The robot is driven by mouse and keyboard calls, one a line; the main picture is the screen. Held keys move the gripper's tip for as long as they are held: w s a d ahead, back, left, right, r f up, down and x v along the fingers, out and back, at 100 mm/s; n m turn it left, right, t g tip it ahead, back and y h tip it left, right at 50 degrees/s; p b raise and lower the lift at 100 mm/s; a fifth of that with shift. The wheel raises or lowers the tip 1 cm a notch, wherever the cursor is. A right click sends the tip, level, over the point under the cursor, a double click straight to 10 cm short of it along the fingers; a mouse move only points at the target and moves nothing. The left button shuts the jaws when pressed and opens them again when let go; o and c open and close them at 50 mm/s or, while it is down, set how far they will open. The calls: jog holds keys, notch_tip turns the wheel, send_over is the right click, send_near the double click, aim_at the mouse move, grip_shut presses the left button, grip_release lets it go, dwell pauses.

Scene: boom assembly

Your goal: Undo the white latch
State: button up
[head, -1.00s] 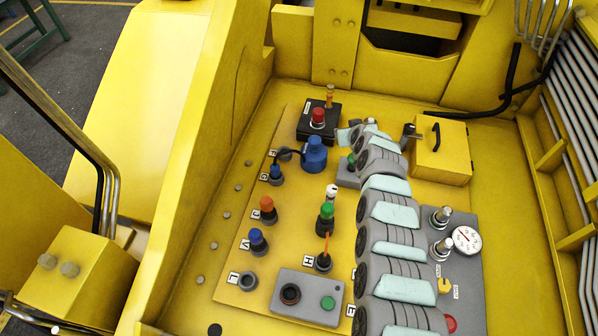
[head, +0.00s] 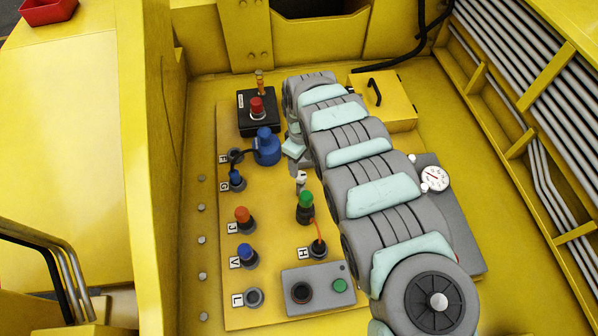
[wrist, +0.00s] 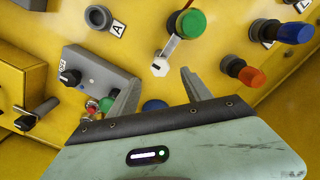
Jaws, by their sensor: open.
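The white latch (head: 301,178) stands on the yellow panel, just behind the green knob (head: 306,203). In the wrist view, a pale lever with a white hexagonal end (wrist: 160,68) reaches out beside the green knob (wrist: 190,24). My gripper (wrist: 161,83) is open, with its two grey fingers spread apart. The white end shows between and just beyond the fingertips, and nothing is held. I cannot tell the exact depth gap. In the head view my gripper is small and partly hidden by my arm, close behind the latch.
A black box with a red button (head: 257,107) is at the back. A yellow box (head: 384,100) and dial gauge (head: 435,178) lie right.

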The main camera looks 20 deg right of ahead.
aim_at(301, 175)
notch_tip(301, 175, down, 6)
jog(key=shift+w+a+p, duration=0.1)
jog(key=shift+p, duration=0.25)
jog(key=shift+f, duration=0.45)
jog(key=shift+c, duration=0.3)
grip_shut()
